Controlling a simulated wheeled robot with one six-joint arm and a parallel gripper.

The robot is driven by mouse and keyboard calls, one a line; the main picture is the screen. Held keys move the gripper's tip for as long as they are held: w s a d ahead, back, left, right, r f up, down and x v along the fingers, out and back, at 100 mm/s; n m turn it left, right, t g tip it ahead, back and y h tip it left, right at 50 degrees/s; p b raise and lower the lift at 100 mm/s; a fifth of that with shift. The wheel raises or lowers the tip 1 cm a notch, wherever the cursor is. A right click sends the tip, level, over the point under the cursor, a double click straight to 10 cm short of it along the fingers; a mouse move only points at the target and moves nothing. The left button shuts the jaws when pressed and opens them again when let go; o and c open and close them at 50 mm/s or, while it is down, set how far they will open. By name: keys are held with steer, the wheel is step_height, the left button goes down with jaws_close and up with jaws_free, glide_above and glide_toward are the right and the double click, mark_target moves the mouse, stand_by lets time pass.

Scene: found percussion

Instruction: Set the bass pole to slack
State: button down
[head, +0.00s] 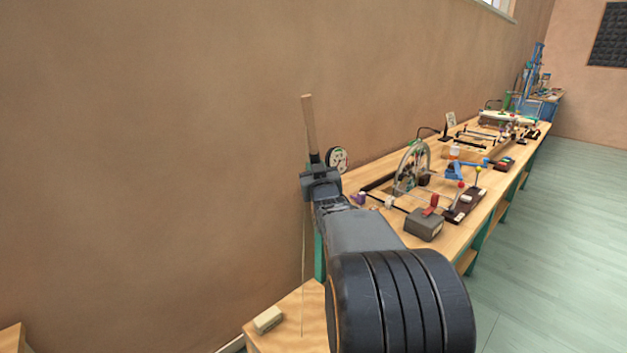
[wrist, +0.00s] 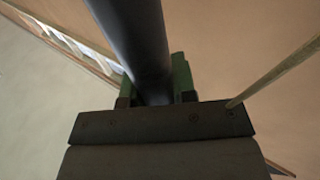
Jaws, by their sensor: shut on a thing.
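The bass pole (head: 309,122) stands nearly upright in the head view, its top leaning slightly left. Its upper part is bare wood and its lower visible part is a dark sleeve (head: 315,158). My gripper (head: 318,174) is shut on the dark part. In the wrist view the dark pole (wrist: 138,40) runs between the green pads of my gripper (wrist: 155,90). A thin pale string (head: 304,260) hangs down left of my arm to a wooden top (head: 292,312). The pole's foot is hidden behind my gripper and arm.
A long wooden workbench (head: 385,234) with several contraptions runs back along the wall on the right. A round dial-like disc (head: 337,159) is just right of the pole. A grey box (head: 424,223) sits near the bench's front edge. A pale block (head: 268,319) lies near the string's foot.

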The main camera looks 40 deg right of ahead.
steer(key=shift+a+f, duration=0.3)
steer(key=c, duration=0.9)
jaws_free()
steer(key=shift+a+r, duration=0.15)
steer(key=shift+a, duration=0.15)
steer(key=shift+d, duration=0.15)
steer(key=shift+s, duration=0.1)
steer(key=shift+s, duration=0.2)
steer(key=v, duration=1.3)
steer(key=shift+s, duration=0.15)
